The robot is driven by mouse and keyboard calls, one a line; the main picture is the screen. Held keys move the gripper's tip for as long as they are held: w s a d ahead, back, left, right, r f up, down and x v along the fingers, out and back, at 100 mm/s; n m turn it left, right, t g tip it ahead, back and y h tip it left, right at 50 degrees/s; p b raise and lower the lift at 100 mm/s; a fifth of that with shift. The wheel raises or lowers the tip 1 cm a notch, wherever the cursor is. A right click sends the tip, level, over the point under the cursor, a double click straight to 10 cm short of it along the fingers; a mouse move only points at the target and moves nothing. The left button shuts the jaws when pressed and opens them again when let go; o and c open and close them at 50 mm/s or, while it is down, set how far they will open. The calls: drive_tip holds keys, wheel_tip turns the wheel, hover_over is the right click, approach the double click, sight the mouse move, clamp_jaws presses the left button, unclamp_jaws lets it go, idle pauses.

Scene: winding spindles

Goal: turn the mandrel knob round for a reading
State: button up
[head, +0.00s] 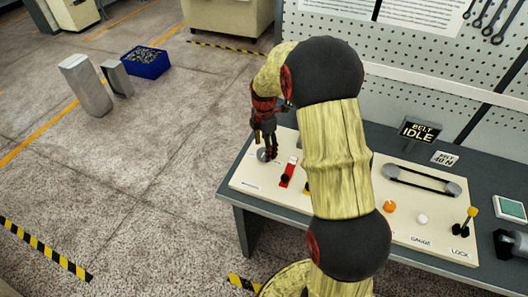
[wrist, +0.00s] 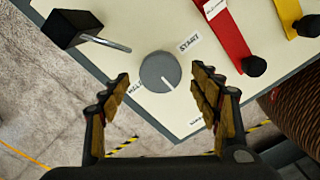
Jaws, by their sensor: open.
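A round grey knob (wrist: 160,71) with a white pointer line sits on the cream panel (wrist: 120,40); it appears to be the mandrel knob. The line points down and slightly right in the wrist view. A START label is at its upper right, and a partly hidden label is at its lower left. In the head view the knob (head: 262,155) is at the panel's left end. My gripper (head: 269,156) is over that end, pointing down. Its fingers (wrist: 160,76) are open on either side of the knob in the wrist view, with visible gaps; I cannot tell their height.
A red strip with a black knob (wrist: 253,66) and a yellow strip (wrist: 287,12) lie to the right. A black block with a metal rod (wrist: 105,43) is at upper left. The belt (head: 422,180), orange knob (head: 390,206) and lever (head: 467,220) are farther right.

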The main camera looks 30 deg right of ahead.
drive_tip(key=shift+f, duration=0.95)
drive_tip(key=shift+c, duration=1.2)
drive_tip(key=c, duration=0.9)
